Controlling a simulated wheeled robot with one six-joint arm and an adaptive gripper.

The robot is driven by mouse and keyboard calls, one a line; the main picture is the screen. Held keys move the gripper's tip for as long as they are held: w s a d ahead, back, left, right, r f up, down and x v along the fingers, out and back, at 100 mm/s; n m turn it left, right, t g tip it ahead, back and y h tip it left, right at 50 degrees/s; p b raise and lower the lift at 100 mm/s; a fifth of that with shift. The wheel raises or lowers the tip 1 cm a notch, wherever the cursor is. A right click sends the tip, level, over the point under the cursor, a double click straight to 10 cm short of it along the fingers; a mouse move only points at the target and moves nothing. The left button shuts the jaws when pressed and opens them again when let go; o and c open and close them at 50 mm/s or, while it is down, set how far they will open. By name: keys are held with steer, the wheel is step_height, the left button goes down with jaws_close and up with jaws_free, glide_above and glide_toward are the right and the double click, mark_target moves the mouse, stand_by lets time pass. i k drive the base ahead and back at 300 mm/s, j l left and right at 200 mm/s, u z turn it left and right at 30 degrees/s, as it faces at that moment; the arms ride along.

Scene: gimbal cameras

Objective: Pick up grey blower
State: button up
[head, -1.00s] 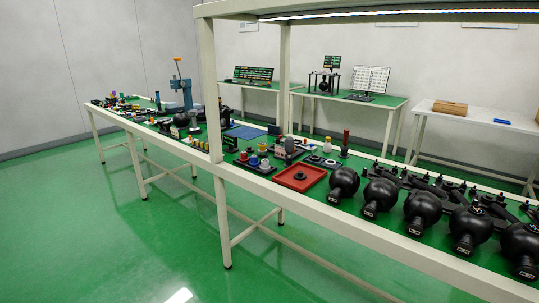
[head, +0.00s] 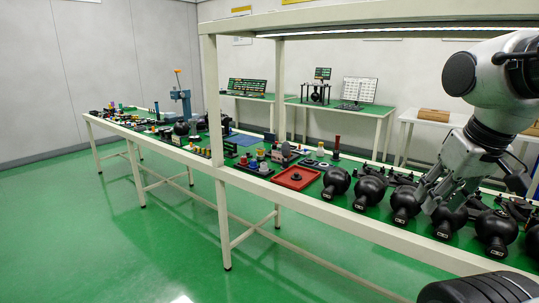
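My gripper (head: 437,203) is at the right, over the row of black round gimbal cameras, well to the right of the grey object. Whether its fingers are open or shut is unclear. It hides part of the cameras behind it.
The workbench (head: 330,213) has a front rail and an upright post (head: 213,100) under an overhead shelf. Several black gimbal cameras (head: 370,190) line the right part. A red tray (head: 296,178) lies left of them. Green floor (head: 130,250) is clear at left.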

mark_target(285, 148)
steer(key=i+j, duration=0.4)
steer(key=i, duration=0.15)
steer(key=i+j+u, duration=0.1)
steer(key=i+j, duration=0.7)
steer(key=i, duration=0.25)
steer(key=i+j+u, duration=0.1)
steer(key=i+j, duration=0.25)
steer(key=i, duration=0.2)
